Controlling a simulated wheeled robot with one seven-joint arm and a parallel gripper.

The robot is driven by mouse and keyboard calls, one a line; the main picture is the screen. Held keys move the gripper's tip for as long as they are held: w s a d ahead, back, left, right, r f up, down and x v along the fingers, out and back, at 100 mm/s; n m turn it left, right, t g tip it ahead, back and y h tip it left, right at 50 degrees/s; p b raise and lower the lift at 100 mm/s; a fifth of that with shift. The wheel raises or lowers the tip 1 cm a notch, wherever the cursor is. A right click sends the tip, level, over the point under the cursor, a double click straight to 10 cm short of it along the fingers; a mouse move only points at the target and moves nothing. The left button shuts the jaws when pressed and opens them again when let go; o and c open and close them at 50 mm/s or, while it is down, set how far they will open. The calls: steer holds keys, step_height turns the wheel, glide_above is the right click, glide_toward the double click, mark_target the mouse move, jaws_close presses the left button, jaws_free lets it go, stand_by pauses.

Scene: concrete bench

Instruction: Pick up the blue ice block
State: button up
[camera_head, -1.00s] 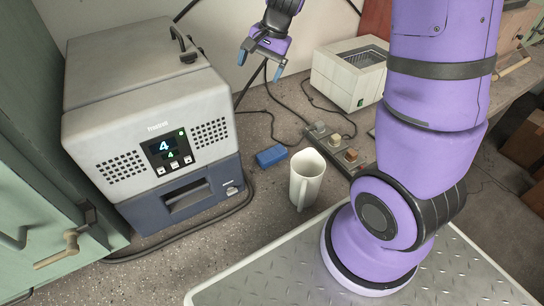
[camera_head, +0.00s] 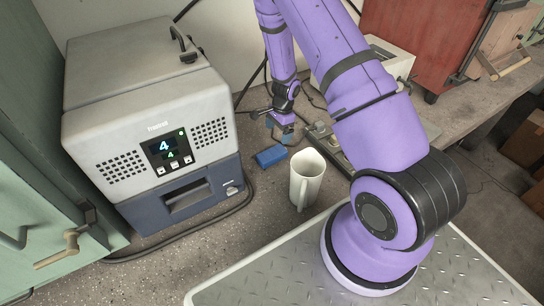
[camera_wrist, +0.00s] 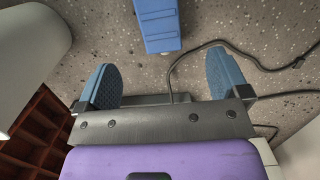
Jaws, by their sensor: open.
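The blue ice block (camera_head: 271,156) lies flat on the concrete bench between the grey machine and the white mug. My gripper (camera_head: 284,130) is just behind and to the right of it in the head view, low over the bench. In the wrist view my gripper (camera_wrist: 162,88) has its two blue fingers spread wide with nothing between them. There the ice block (camera_wrist: 157,22) is beyond the fingertips, roughly centred between them, with its top end cut off by the picture edge. The gripper and the block look apart.
A white mug (camera_head: 306,180) stands close in front of the block. The grey machine (camera_head: 150,120) stands to the left. A power strip (camera_head: 328,145) and dark cables lie behind and to the right. A red cabinet (camera_head: 425,40) stands at the back right.

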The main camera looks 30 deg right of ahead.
mark_target(273, 152)
steer(key=f, duration=0.3)
steer(key=a+f, duration=0.1)
steer(key=f, duration=0.1)
steer(key=shift+f, duration=0.3)
steer(key=shift+a+f, duration=0.25)
steer(key=shift+f, duration=0.55)
steer(key=shift+a+f, duration=0.2)
steer(key=shift+f, duration=0.65)
steer(key=shift+a+f, duration=0.25)
steer(key=shift+f, duration=0.55)
steer(key=shift+c, duration=0.4)
steer(key=c, duration=1)
